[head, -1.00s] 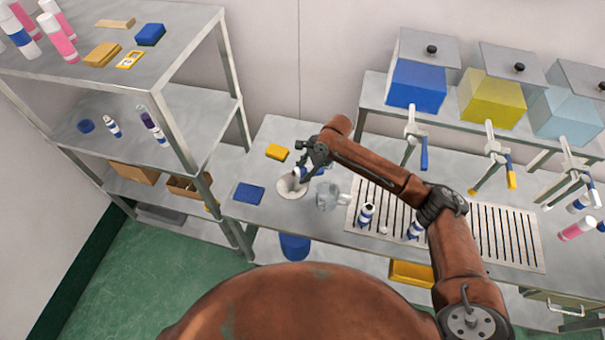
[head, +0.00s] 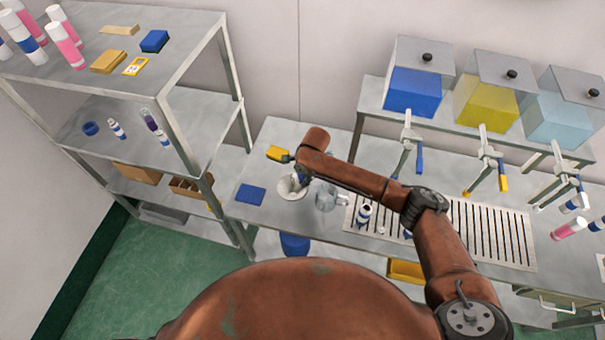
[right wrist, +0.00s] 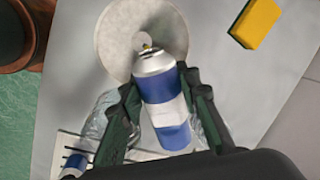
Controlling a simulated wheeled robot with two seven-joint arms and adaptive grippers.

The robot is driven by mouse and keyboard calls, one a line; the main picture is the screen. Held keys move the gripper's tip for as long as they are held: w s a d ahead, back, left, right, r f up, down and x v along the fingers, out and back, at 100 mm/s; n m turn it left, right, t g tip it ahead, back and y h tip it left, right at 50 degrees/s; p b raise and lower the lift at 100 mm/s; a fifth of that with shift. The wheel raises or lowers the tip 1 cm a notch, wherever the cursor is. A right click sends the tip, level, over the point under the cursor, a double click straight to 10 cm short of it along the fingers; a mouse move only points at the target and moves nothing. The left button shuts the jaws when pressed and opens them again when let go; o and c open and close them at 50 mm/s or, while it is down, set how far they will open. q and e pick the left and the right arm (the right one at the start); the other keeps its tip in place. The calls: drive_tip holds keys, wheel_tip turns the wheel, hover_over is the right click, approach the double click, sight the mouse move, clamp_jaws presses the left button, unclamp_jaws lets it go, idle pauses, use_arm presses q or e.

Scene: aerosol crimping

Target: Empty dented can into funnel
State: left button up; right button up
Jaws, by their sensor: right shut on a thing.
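The can, silver with blue and white bands, is held by my right gripper (right wrist: 165,110). In the right wrist view the can (right wrist: 160,92) lies between the two fingers, its top end over the white funnel (right wrist: 140,25). In the head view the funnel (head: 292,190) is set in the bench top, and my right gripper (head: 300,177) is over it, mostly hidden by my own arm. The can looks tilted toward the funnel. A dent, or any liquid leaving the can, cannot be made out. My left gripper is not in view.
A clear jug (head: 326,197) stands just right of the funnel. A yellow sponge (right wrist: 257,22) and a blue pad (head: 249,194) lie on the bench. A blue bucket (head: 295,245) is below.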

sight(295, 176)
drive_tip(key=shift+a+h+p, duration=0.1)
drive_tip(key=shift+h+p, duration=0.2)
drive_tip(key=shift+p, duration=0.15)
drive_tip(key=shift+s+a+r+t+h+p, duration=0.15)
drive_tip(key=shift+t+h+p, duration=0.35)
drive_tip(key=shift+h+p, duration=0.5)
drive_tip(key=shift+a+r+t+h+p, duration=0.15)
drive_tip(key=shift+r+t+h+p, duration=0.15)
drive_tip(key=shift+h+p, duration=0.45)
drive_tip(key=shift+s+a+r+n+h, duration=0.1)
drive_tip(key=shift+s+a+n+h, duration=0.15)
drive_tip(key=shift+h, duration=0.2)
drive_tip(key=shift+a+t+h, duration=0.1)
drive_tip(key=shift+t+h, duration=0.3)
drive_tip(key=shift+h, duration=0.2)
drive_tip(key=shift+a+r+t+h+b, duration=0.1)
drive_tip(key=shift+t+h+b, duration=0.2)
drive_tip(key=shift+h, duration=0.1)
drive_tip(key=shift+a+r+n+t+h+b, duration=0.1)
drive_tip(key=shift+r+n+t+h+b, duration=0.1)
drive_tip(key=shift+h+b, duration=0.4)
drive_tip(key=shift+a+r+n+t+h+b, duration=0.1)
drive_tip(key=shift+t+h+b, duration=0.1)
drive_tip(key=shift+h+b, duration=0.35)
drive_tip(key=shift+a+r+h+b, duration=0.15)
drive_tip(key=shift+h+b, duration=0.1)
drive_tip(key=shift+b, duration=0.3)
